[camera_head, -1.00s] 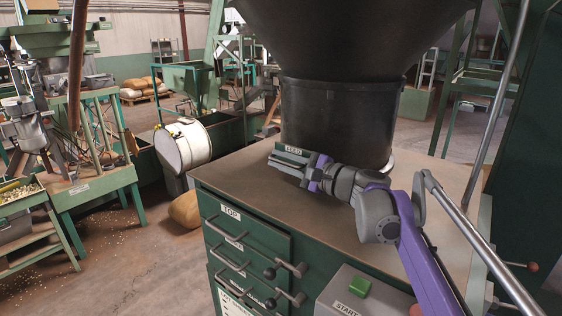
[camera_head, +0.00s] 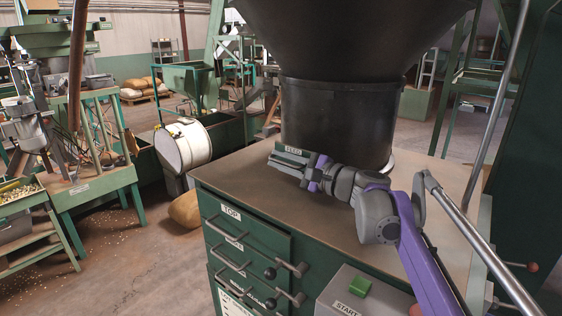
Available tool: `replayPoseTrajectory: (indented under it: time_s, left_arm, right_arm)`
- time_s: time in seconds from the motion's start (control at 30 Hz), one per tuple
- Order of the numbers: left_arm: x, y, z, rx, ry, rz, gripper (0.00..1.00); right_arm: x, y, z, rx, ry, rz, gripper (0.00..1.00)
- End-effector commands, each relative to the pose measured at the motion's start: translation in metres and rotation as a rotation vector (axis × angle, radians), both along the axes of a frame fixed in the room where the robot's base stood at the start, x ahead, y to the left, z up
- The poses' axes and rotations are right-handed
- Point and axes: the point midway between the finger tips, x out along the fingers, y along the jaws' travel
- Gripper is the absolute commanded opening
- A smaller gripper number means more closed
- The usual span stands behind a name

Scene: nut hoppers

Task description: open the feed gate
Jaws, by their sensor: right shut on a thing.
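A black hopper (camera_head: 343,110) with a wide cone above stands on the brown top of a green cabinet. A small FEED label (camera_head: 297,150) shows at the lower left of its base. My right gripper (camera_head: 282,164), on a grey and purple arm, reaches in from the right to just below that label. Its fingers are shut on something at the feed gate. The held part is hidden by the fingers, so I cannot tell how far the gate stands open. My left gripper is out of view.
The cabinet top (camera_head: 236,178) is bare on the left. Below it are drawers with bar handles, one labelled TOP (camera_head: 231,213), and a START box with a green button (camera_head: 360,287). A metal rail (camera_head: 480,243) runs at the right. A white drum (camera_head: 183,146) lies behind.

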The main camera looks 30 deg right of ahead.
Motion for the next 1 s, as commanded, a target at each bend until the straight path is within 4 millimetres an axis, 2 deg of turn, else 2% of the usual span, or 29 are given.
replayPoseTrajectory:
  time_s: [0.07,0.3,0.4,0.77,0.8,0.9,1.0]
  left_arm:
    - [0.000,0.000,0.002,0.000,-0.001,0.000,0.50]
    - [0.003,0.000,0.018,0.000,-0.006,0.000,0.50]
    - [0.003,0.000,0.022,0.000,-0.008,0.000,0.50]
    - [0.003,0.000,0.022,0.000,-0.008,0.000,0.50]
    - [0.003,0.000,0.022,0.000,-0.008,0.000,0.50]
    - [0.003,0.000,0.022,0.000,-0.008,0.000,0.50]
    - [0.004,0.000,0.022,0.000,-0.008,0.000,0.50]
  right_arm:
    - [-0.003,0.008,-0.004,-0.006,0.006,0.001,0.00]
    - [-0.023,0.054,-0.002,-0.006,0.005,0.002,0.00]
    - [-0.028,0.067,-0.003,-0.007,0.005,0.001,0.00]
    - [-0.030,0.071,-0.006,-0.007,0.006,0.000,0.00]
    - [-0.030,0.071,-0.005,-0.007,0.006,0.001,0.28]
    - [-0.030,0.071,-0.005,-0.006,0.006,0.000,0.42]
    - [-0.030,0.071,-0.004,-0.005,0.005,-0.001,0.42]
